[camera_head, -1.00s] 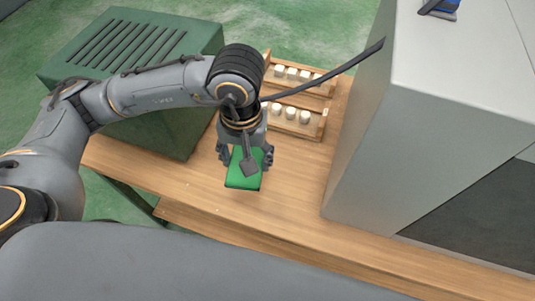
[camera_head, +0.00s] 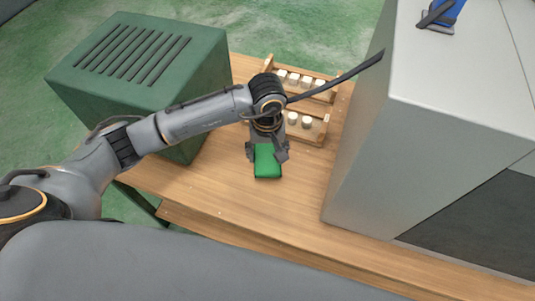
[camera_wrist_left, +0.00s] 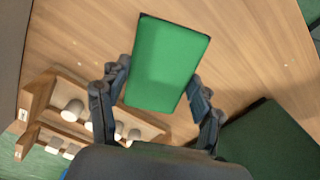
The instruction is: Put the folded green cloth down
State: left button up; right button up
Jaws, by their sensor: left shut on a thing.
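The folded green cloth (camera_head: 267,162) is a bright green rectangular pad over the wooden table (camera_head: 240,195). My left gripper (camera_head: 267,152) is shut on it from above, with a finger on either side. In the left wrist view the cloth (camera_wrist_left: 168,65) lies between the two dark fingers (camera_wrist_left: 158,95), and its far end sticks out past them. Whether its underside touches the table cannot be told. My right gripper is not in view.
A wooden rack (camera_head: 315,129) with several white pieces stands behind the gripper. A green slotted box (camera_head: 190,85) is at the left and a large grey cabinet (camera_head: 365,150) at the right. The table front is clear.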

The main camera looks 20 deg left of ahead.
aim_at(268, 152)
pick_arm(q)
jog(key=shift+w+a+f, duration=0.1)
jog(key=shift+w+f, duration=0.3)
jog(key=shift+f, duration=0.1)
notch_tip(268, 152, down, 3)
jog(key=shift+w+r+p, duration=0.1)
jog(key=shift+w+p, duration=0.05)
jog(key=shift+p, duration=0.75)
jog(key=shift+f, duration=0.3)
jog(key=shift+f, duration=0.1)
jog(key=shift+f+b, duration=0.15)
jog(key=shift+b, duration=0.15)
jog(key=o, duration=1.2)
